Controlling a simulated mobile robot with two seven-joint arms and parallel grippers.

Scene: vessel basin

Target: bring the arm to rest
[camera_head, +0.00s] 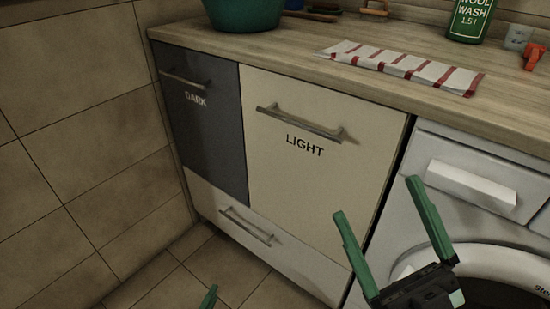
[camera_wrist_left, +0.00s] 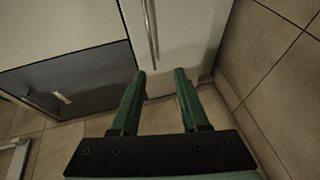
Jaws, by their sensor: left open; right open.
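My right gripper (camera_head: 376,198) is open and empty, its two green fingers spread and pointing up in front of the gap between the cream LIGHT cabinet door (camera_head: 318,175) and the washing machine (camera_head: 470,190). Of my left gripper (camera_head: 210,297), only a green fingertip shows at the bottom edge of the head view, over the floor. In the left wrist view, the left gripper (camera_wrist_left: 160,74) is open, with nothing between its fingers. That view also shows the dark cabinet front (camera_wrist_left: 65,88) and a pale front, with floor tiles around.
The wooden counter (camera_head: 300,60) carries a green basin (camera_head: 243,14), a red-striped cloth (camera_head: 400,66), a green wool wash bottle (camera_head: 471,18) and an orange-red item (camera_head: 534,56). Bar handles stick out from the fronts. The tiled wall (camera_head: 75,130) closes the left side. Open floor lies below.

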